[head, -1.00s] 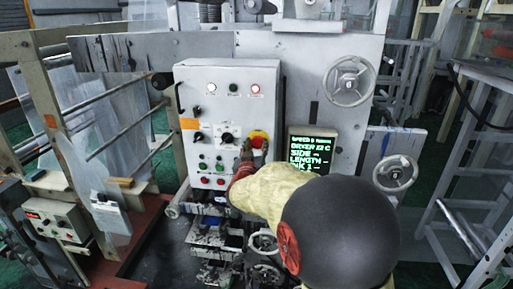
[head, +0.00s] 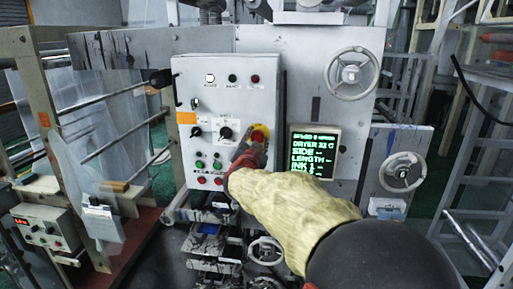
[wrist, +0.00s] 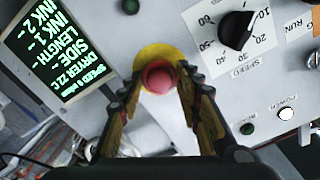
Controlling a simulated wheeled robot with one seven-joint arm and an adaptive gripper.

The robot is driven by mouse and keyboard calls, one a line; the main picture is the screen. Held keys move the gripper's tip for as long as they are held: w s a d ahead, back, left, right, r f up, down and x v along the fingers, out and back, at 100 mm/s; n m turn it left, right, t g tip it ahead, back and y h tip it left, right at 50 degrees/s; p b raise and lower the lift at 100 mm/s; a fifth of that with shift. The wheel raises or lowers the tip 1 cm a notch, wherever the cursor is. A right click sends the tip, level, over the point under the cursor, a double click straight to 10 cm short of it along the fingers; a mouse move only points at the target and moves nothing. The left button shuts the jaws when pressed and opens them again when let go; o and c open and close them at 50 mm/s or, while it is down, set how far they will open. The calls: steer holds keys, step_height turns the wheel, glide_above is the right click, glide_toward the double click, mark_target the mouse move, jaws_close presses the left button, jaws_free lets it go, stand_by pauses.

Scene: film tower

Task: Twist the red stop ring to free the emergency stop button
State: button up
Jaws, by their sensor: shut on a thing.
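The emergency stop button (wrist: 158,77) is a red round knob on a yellow disc (wrist: 153,54). In the wrist view it sits between the two fingertips of my gripper (wrist: 160,82), which is shut on its red ring from both sides. In the head view the yellow disc (head: 260,129) shows at the right of the grey control panel (head: 222,100), and my gripper (head: 252,146) partly hides the button.
A green-text display (head: 314,152) stands just right of the panel. A black speed dial (wrist: 236,30) is near my fingers. Handwheels (head: 352,72) stick out at the right. A frame with film (head: 95,135) stands at the left.

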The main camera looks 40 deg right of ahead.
steer(key=shift+m+b, duration=0.4)
steer(key=shift+m, duration=0.2)
steer(key=o, duration=1.2)
steer(key=shift+c, duration=0.2)
steer(key=v, duration=1.2)
